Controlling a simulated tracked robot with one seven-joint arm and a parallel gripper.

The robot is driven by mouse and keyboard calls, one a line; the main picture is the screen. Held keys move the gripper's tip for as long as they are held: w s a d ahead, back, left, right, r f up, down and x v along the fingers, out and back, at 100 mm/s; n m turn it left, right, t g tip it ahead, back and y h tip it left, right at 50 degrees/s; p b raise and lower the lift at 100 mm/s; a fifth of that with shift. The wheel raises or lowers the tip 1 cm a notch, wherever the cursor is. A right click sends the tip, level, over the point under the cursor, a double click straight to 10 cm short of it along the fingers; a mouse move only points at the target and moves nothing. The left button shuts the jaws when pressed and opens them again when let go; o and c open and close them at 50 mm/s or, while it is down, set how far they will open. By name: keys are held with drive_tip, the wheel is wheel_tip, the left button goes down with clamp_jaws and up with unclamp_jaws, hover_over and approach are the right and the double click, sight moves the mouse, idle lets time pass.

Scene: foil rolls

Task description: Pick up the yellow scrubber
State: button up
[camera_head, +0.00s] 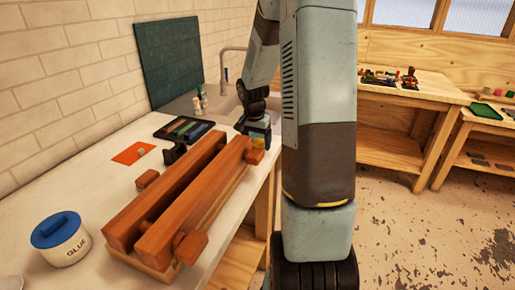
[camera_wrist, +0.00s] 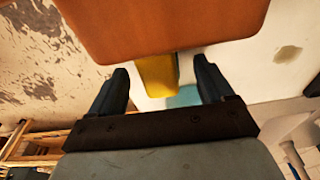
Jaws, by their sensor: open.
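The yellow scrubber (camera_wrist: 158,76) shows in the wrist view between my two fingers, partly hidden by a brown wooden block at the top. A teal edge shows along its right side. My gripper (camera_wrist: 161,67) is open, one finger on each side of the scrubber, with a gap visible on both sides. In the head view my gripper (camera_head: 256,128) is low over the far right part of the table, by the end of the wooden clamp.
A large wooden clamp (camera_head: 165,215) lies close beside my gripper. A dark tray (camera_head: 184,128), an orange sheet (camera_head: 132,153) and a blue-lidded glue pot (camera_head: 61,240) are on the white table (camera_head: 55,190). A sink tap (camera_head: 223,68) stands behind. The table's right edge is near.

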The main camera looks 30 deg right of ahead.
sight(257, 141)
drive_tip(key=shift+w+f, duration=0.1)
drive_tip(key=shift+f, duration=0.8)
drive_tip(key=c, duration=1.1)
drive_tip(key=shift+c, duration=0.2)
drive_tip(key=shift+r, duration=0.15)
wheel_tip(257, 141, up, 10)
drive_tip(key=shift+f, duration=0.1)
